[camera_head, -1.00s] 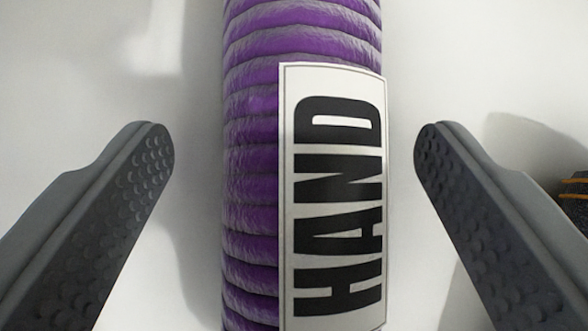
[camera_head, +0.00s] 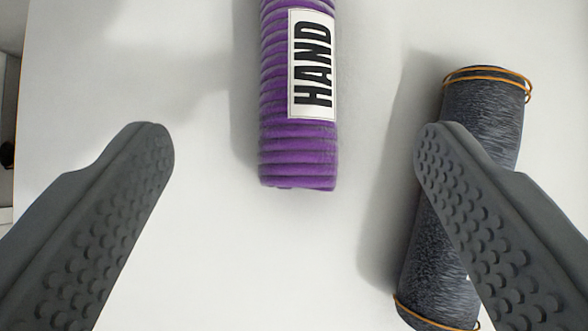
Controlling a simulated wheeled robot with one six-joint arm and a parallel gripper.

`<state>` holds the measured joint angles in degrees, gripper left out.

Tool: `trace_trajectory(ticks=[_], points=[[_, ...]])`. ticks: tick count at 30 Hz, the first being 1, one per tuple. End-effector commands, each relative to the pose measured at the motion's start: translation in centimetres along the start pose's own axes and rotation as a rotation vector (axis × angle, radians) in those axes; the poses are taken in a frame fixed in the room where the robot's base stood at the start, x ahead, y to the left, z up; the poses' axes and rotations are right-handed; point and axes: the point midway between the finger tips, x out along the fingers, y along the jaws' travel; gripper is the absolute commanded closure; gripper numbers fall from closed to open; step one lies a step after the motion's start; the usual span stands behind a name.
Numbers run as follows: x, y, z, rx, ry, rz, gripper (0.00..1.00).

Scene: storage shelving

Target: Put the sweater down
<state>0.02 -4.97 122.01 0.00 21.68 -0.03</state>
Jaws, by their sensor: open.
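A purple ribbed roll (camera_head: 298,155) lies on a white surface at the top middle, running out of the top of the view. It bears a white label (camera_head: 312,65) reading HAND. A dark grey, fabric-like roll (camera_head: 465,150) with orange bands lies at the right, slightly slanted. I cannot tell for certain which of the two is the sweater. My gripper (camera_head: 293,145) is open, one finger on each side of the picture, with nothing held. The purple roll appears beyond the fingertips, between them. The right finger hides part of the grey roll.
The white surface (camera_head: 210,250) is bare to the left of and below the purple roll. A narrow bare strip lies between the two rolls. A darker edge and gap show at the far left.

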Motion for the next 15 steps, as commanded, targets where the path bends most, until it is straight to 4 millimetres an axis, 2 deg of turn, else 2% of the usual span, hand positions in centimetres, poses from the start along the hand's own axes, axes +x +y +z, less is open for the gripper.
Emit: trace_trajectory(ticks=[6, 15], points=[[-1.3, 0.0, 0.0, 0.0, 0.0, 0.0, 0.25], [-1.6, 0.0, 0.0, 0.0, 0.003, 0.0, 0.25]])
